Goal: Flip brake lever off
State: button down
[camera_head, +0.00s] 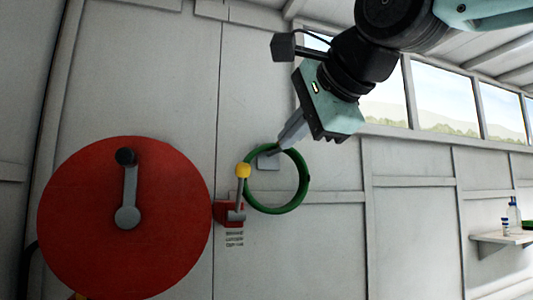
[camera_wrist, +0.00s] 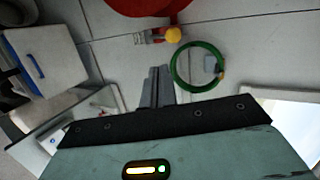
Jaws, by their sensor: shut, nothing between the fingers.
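The brake lever (camera_head: 240,192) has a yellow ball knob and a grey shaft on a small red base on the wall. It stands nearly upright, knob at the top, just right of the red disc. The wrist view shows its yellow knob (camera_wrist: 173,34) at the top, with the grey shaft to its left. My gripper (camera_head: 281,146) is shut and empty, up and to the right of the knob. It overlaps the green ring in the head view. In the wrist view the fingers (camera_wrist: 160,70) lie together, apart from the knob.
A large red disc (camera_head: 75,215) with a grey crank and black handle is on the left. A green ring (camera_head: 305,185) hangs on the wall beside the lever. A small shelf (camera_head: 500,238) with bottles is at far right. Windows (camera_head: 445,95) are above.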

jog(key=p, duration=0.4)
send_near(246, 173)
notch_tip(246, 173, down, 3)
jog(key=w+a, duration=0.1)
jog(key=w, duration=0.1)
jog(key=shift+w+a+r+p, duration=0.15)
jog(key=shift+w+a+p, duration=0.15)
jog(key=shift+w, duration=0.2)
jog(key=shift+w+a+r+p, duration=0.1)
jog(key=shift+w+a+p, duration=0.1)
jog(key=shift+w+p, duration=0.25)
jog(key=shift+w+a+r+p, duration=0.15)
jog(key=shift+w+a+p, duration=0.15)
jog(key=shift+w, duration=0.25)
